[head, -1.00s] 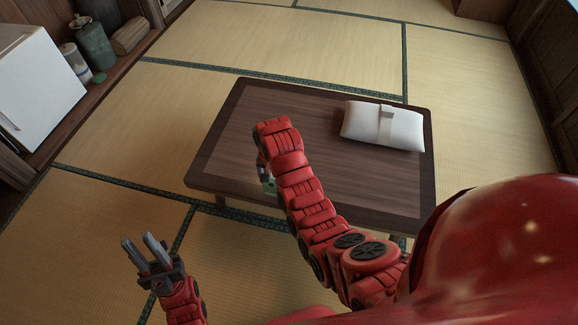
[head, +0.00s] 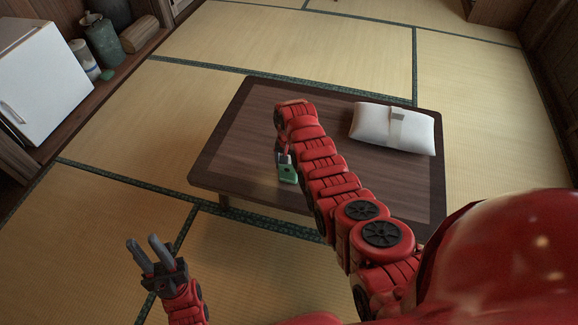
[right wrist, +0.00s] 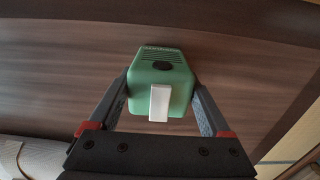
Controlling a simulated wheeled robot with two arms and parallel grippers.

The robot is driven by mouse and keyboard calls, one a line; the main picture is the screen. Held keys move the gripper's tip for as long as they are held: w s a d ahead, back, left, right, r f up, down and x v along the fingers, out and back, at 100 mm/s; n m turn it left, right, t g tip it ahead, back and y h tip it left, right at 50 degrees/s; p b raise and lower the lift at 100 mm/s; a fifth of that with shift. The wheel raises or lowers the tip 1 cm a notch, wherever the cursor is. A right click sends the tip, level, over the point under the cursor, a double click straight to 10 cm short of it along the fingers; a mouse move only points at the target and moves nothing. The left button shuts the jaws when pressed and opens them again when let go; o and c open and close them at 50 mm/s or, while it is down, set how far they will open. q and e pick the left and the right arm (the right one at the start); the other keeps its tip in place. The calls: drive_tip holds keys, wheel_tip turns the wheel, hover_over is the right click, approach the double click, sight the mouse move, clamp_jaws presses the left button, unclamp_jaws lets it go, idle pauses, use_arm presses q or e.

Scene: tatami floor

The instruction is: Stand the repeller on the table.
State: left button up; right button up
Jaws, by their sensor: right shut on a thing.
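The repeller (head: 287,172) is a small green device. In the right wrist view the repeller (right wrist: 160,75) shows a dark oval button and a white tab towards me. My right gripper (head: 284,158) is shut on it, with one finger on each side; the right wrist view also shows this gripper (right wrist: 161,90). The repeller is at the near left part of the dark wooden table (head: 240,145). I cannot tell whether its base touches the tabletop. My left gripper (head: 149,252) is open and empty, over the floor left of the table.
A white pillow-like bundle (head: 372,124) with a band lies on the table's far right. A white cabinet (head: 45,75), a green canister (head: 104,42) and other containers stand at the left wall. The table's left and middle are clear.

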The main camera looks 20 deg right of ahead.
drive_tip(key=shift+r, duration=0.1)
drive_tip(key=o, duration=1.3)
